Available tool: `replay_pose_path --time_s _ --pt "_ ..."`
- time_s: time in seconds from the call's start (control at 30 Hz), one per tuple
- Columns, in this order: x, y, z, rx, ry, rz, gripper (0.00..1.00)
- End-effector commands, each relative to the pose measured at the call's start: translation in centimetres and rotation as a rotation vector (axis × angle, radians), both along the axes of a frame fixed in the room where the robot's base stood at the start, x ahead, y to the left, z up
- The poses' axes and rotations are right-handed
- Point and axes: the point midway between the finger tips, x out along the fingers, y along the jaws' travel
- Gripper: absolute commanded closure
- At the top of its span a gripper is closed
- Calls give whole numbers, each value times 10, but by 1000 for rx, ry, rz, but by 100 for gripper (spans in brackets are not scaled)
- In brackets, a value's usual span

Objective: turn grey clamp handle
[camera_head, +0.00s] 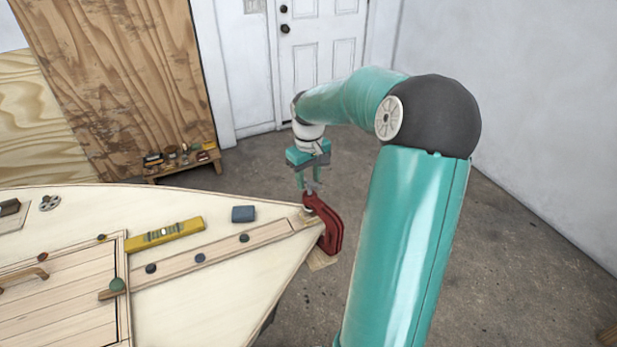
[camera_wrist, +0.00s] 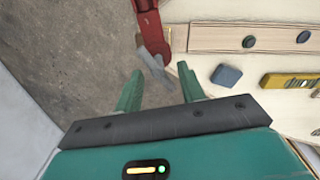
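The red clamp (camera_head: 331,232) sits over the pointed end of the pale plywood hull (camera_head: 240,290). In the wrist view the red clamp (camera_wrist: 152,28) reaches down from the top edge. Its grey handle (camera_wrist: 154,64) is a short, slanted flat bar at the clamp's near end. My gripper (camera_head: 309,188) points down just above the clamp's upper end. In the wrist view my gripper (camera_wrist: 160,74) is open, with the grey handle showing in the gap between the green fingertips. I cannot tell whether either finger touches it. The handle is not distinct in the head view.
A yellow level (camera_head: 164,234), a blue-grey block (camera_head: 243,214) and a wooden strip with dark knobs (camera_head: 200,259) lie on the hull. A low wooden bench (camera_head: 182,167) with small items stands behind.

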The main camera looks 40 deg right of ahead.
Motion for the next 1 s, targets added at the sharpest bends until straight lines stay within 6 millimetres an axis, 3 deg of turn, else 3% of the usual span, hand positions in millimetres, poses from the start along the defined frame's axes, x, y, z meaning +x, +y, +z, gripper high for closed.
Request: replay_pose_path --time_s 0.3,0.5,1.0 --pt "1 -1 -4 -1 0 0 61" --pt "1 -1 -4 -1 0 0 100" --pt "1 0 -3 -1 -1 -65 100"
